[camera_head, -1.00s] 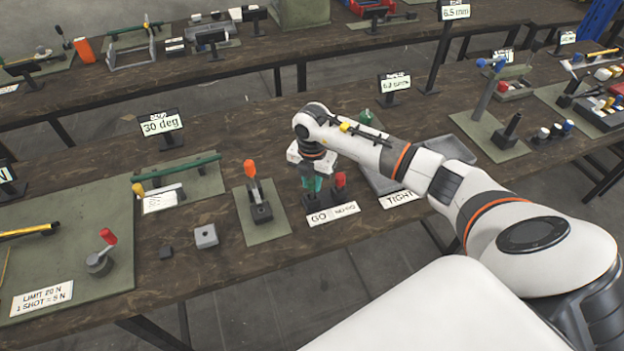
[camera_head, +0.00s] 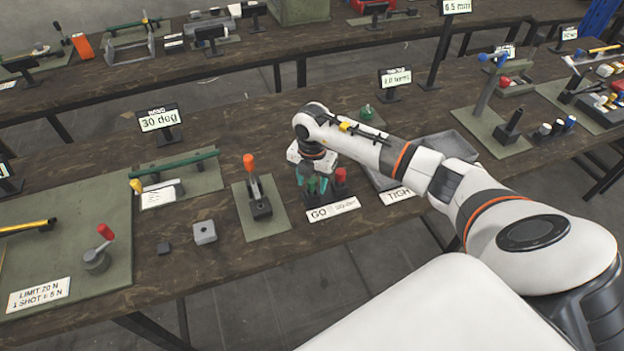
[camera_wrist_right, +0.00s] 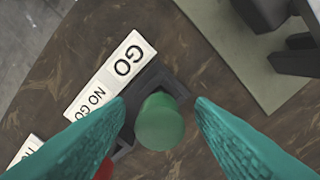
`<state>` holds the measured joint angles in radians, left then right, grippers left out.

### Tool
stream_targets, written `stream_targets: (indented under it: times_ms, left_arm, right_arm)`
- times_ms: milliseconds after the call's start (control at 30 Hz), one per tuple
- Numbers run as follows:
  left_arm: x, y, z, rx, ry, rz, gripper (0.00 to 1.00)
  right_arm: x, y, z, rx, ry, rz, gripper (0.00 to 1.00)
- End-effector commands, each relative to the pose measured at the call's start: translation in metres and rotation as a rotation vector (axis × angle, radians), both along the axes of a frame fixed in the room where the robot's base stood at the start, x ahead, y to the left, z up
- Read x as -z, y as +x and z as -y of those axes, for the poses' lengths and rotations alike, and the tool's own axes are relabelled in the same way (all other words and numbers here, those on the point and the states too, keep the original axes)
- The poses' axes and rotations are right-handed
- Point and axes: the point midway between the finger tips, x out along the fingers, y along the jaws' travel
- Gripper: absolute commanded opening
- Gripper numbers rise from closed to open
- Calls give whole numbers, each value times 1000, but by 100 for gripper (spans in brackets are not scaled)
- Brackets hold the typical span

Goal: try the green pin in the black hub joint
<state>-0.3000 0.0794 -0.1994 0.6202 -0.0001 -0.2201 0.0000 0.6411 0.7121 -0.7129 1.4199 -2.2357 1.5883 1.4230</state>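The green pin (camera_head: 312,186) stands upright in a black holder behind the GO / NO GO label; its round green top (camera_wrist_right: 160,122) shows in the right wrist view. My right gripper (camera_head: 313,184) is over it, teal fingers apart on either side, with gaps to the pin visible in the wrist view (camera_wrist_right: 160,105). The red pin (camera_head: 341,176) stands beside it, mostly hidden in the wrist view. A black block with an orange-topped lever (camera_head: 261,207) is on a green mat to the left; I cannot tell whether this is the black hub joint. My left gripper is out of view.
A grey tray (camera_head: 447,145) and a TIGHT label (camera_head: 398,196) are to the right. A sign (camera_head: 395,80) and a green knob (camera_head: 367,112) stand behind my right arm.

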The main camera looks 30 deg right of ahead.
Motion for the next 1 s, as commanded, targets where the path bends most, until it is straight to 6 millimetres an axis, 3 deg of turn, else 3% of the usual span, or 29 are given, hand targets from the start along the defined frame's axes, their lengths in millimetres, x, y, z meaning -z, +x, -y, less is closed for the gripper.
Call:
stream_targets:
  times_ms: [267, 700, 1000]
  left_arm:
    - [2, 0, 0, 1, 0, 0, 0]
    - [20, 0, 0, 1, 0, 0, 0]
    - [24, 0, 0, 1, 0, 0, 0]
  right_arm:
    - [-9, 1, 0, -1, 0, 4, 49]
    - [-94, 1, 0, -1, -1, 5, 49]
    - [-120, 0, 0, 0, 1, 1, 49]
